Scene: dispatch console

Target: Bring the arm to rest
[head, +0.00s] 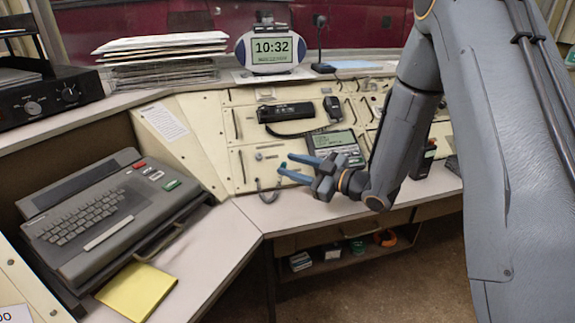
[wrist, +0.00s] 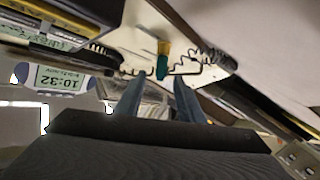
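My gripper (head: 284,165) has two blue fingers spread apart, with nothing between them. It points left in the head view, in front of the cream console panel (head: 210,120) and near a grey keypad unit with a green screen (head: 337,143). My arm reaches down to it from the upper right. In the wrist view my gripper (wrist: 158,90) also shows its fingers apart. Beyond the fingertips there is a small yellow and teal object (wrist: 162,60) by a dark coiled cord (wrist: 205,62); I cannot tell what it is.
A grey typewriter-like keyboard machine (head: 110,215) and a yellow pad (head: 137,290) are on the left desk. A clock reading 10:32 (head: 271,48), paper stacks (head: 165,62) and a microphone (head: 321,45) stand on the upper ledge. A low shelf (head: 340,258) holds small items. Floor shows below.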

